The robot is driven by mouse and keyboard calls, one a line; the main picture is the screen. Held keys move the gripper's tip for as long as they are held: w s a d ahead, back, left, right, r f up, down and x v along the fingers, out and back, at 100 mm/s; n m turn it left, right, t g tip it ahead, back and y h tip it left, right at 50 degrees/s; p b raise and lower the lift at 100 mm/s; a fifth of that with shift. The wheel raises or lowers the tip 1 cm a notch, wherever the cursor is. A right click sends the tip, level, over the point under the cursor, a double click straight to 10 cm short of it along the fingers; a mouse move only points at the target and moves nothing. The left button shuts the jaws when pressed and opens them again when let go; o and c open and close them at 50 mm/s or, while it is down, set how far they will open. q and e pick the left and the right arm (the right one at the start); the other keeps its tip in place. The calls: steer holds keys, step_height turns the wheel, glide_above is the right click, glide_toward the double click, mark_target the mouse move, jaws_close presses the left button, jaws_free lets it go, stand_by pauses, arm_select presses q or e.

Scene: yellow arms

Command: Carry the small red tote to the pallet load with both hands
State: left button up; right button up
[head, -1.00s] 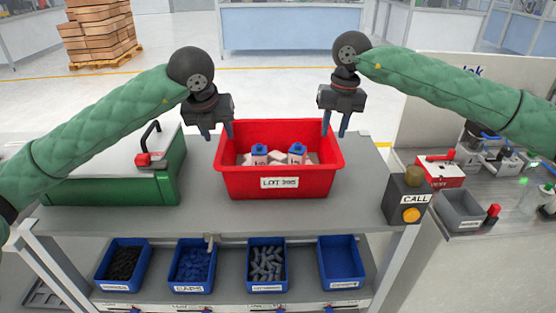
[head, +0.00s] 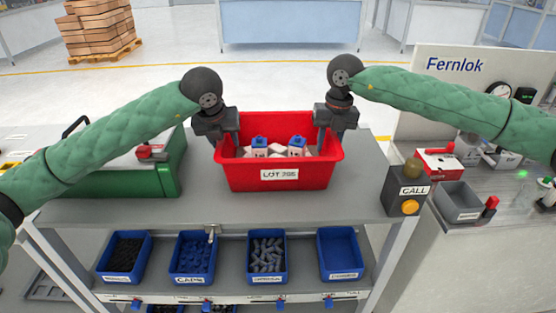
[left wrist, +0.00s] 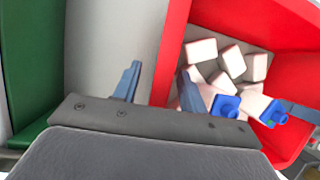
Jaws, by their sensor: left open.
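The red tote (head: 278,178), labelled LOT 205, stands on the grey bench and holds pale blocks and two blue-capped bottles. My left gripper (head: 217,142) is at its left wall. In the left wrist view my left gripper (left wrist: 158,82) is open, one finger outside the red tote's wall (left wrist: 171,55) and the other inside. My right gripper (head: 334,135) is at the tote's right wall; its fingers are mostly hidden, so its opening is unclear. The pallet load (head: 98,28), brown cartons on a wooden pallet, stands on the floor at the far left.
A green box (head: 140,178) stands left of the tote. A call button box (head: 406,190) stands at the bench's right end. Several blue bins (head: 340,256) sit on the lower shelf. A side bench (head: 470,230) with equipment is at the right. Floor beyond the bench is clear.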

arm_select(q)
steer(key=shift+w+f, duration=0.1)
steer(key=shift+f, duration=0.2)
arm_select(e)
steer(key=shift+f, duration=0.35)
arm_select(q)
steer(key=c, duration=0.7)
arm_select(e)
jaws_close()
arm_select(q)
jaws_close()
arm_select(e)
steer(key=shift+a, duration=0.1)
arm_select(q)
steer(key=shift+d, duration=0.15)
